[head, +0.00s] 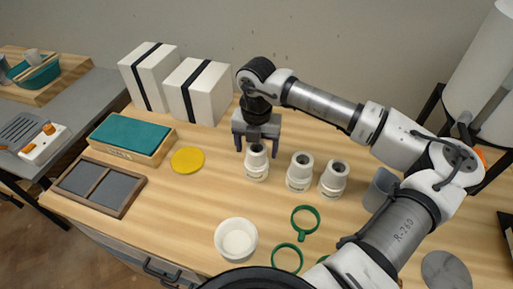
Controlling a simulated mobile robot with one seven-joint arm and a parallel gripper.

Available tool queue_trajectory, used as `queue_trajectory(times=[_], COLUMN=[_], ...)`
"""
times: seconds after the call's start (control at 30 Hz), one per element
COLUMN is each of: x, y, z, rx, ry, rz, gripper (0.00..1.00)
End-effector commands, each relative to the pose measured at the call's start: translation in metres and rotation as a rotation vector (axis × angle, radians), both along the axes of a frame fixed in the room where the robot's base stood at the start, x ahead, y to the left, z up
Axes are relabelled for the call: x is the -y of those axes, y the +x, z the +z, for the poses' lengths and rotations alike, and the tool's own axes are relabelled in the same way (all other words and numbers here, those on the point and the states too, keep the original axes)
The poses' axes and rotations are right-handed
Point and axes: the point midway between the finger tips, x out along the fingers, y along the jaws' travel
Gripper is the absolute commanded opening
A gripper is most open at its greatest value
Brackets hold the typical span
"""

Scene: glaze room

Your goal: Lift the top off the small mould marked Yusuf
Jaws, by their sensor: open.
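Three small white moulds, each with a narrower top part and a dark round opening, stand upright in a row on the wooden table: a left one (256,166), a middle one (299,174) and a right one (332,182). Each has small marks low on its front, too small to read, so I cannot tell which says Yusuf. My gripper (257,150) points down at the left mould, its open fingers to either side of that mould's top. I cannot tell whether they touch it. All three tops sit on their moulds.
Two large white blocks with black straps (150,75) (198,92) stand behind. A yellow disc (187,160), teal-topped box (132,135) and divided tray (98,186) lie left. A white bowl (236,240), green rings (305,218) and grey cup (381,188) are nearer or right.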

Motion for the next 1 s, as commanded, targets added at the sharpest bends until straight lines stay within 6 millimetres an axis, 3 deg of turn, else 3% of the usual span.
queue_trajectory(times=[0.33,0.7,1.0], x=[0.0001,0.0001,0.0002], y=[-0.0001,0.0000,0.0003], z=[-0.0114,-0.0110,-0.0092], rx=[0.001,0.001,0.002], ry=[-0.001,-0.001,-0.001], rz=[0.000,0.000,0.000], gripper=[0.75,0.27,0.25])
